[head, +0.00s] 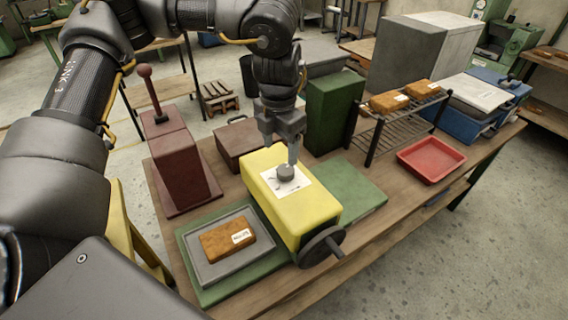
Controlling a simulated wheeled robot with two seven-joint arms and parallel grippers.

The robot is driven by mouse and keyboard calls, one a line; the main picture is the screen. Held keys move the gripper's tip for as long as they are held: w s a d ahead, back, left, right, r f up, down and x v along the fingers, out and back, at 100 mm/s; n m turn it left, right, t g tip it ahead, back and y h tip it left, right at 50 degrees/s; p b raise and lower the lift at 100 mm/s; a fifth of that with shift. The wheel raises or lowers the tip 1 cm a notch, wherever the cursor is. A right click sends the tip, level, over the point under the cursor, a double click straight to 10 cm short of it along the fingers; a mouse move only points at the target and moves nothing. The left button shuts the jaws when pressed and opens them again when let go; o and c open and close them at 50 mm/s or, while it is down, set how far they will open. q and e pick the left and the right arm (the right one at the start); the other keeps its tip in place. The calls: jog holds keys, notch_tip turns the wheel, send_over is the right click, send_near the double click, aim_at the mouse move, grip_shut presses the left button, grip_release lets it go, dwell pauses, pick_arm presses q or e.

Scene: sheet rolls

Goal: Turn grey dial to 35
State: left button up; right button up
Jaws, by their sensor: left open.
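The grey dial (285,173) sits on a white scale plate (272,188) on top of the yellow machine (316,207). The marks on the plate are too small to read, so I cannot tell the dial's setting. My left gripper (291,152) points down right above the dial, with its fingers open. One finger shows close to the dial's top; I cannot tell whether it touches. My right gripper is not in view.
A black handwheel (322,246) sticks out at the machine's front. A brown block lies on a grey tray (207,270) to the left. A maroon lever press (180,165), a green box (334,110), a wire rack (388,130) and a red tray (431,161) share the wooden table.

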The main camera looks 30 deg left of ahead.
aim_at(286, 168)
pick_arm(q)
jog(key=f, duration=0.1)
jog(key=w+f, duration=0.1)
jog(key=f, duration=0.2)
jog(key=shift+w+d+p, duration=0.1)
jog(key=shift+w+p, duration=0.2)
jog(key=shift+p, duration=0.1)
jog(key=shift+w+f+g, duration=0.3)
jog(key=shift+w+f, duration=0.6)
jog(key=shift+f, duration=0.3)
jog(key=shift+w+f+p, duration=0.3)
jog(key=shift+w+f, duration=0.25)
jog(key=shift+f, duration=0.2)
jog(key=shift+s+f, duration=0.4)
jog(key=shift+s, duration=0.45)
jog(key=shift+w, duration=0.1)
jog(key=shift+w+f, duration=0.15)
jog(key=shift+w, duration=0.05)
jog(key=shift+c, duration=1.4)
jog(key=c, duration=0.7)
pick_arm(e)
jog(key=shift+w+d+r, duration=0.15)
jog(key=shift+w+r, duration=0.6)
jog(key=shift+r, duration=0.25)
